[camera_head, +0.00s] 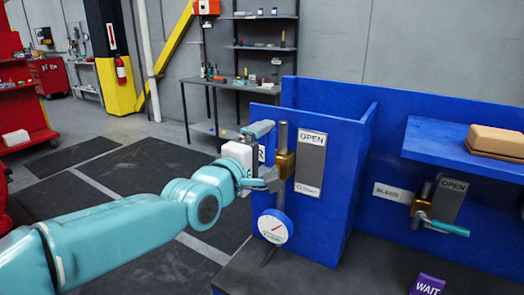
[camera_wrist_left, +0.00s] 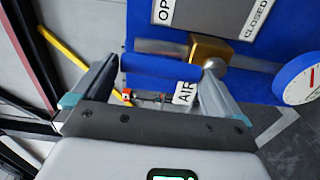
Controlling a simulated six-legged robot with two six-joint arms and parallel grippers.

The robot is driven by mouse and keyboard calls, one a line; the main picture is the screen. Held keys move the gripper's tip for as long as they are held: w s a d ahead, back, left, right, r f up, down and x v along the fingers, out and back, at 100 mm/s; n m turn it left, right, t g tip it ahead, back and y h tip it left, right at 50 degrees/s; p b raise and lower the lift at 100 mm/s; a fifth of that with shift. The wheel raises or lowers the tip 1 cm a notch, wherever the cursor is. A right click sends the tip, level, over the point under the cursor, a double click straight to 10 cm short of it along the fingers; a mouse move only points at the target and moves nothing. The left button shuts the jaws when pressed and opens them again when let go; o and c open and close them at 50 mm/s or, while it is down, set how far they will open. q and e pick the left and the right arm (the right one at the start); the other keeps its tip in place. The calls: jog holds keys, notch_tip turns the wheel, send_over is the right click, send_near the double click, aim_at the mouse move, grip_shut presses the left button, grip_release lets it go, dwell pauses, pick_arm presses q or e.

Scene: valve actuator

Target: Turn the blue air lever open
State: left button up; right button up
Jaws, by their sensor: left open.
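The air valve has a brass body (camera_head: 286,165) on a grey upright pipe, fixed to a blue panel (camera_head: 328,215). In the left wrist view the brass body (camera_wrist_left: 208,50) carries the blue air lever (camera_wrist_left: 160,66), which lies crosswise before my left gripper (camera_wrist_left: 160,78). The open fingers are near the lever's two ends; contact cannot be told. In the head view my left gripper (camera_head: 264,156) is at the valve and hides the lever. An OPEN/CLOSED plate (camera_head: 310,165) is beside the valve. The AIR label (camera_wrist_left: 185,92) is partly hidden. My right gripper is out of view.
A pressure gauge (camera_head: 275,227) sits below the valve. To the right are a bleed valve with a teal lever (camera_head: 450,228), a blue shelf (camera_head: 430,145) bearing a tan block (camera_head: 496,141), and a purple WAIT block (camera_head: 427,285). Open floor lies left of the panel.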

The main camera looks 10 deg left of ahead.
pick_arm(q)
jog(key=shift+s+a, duration=0.2)
jog(key=shift+s, duration=0.2)
jog(key=b+v, duration=0.5)
jog(key=v, duration=1)
jog(key=shift+s, duration=0.25)
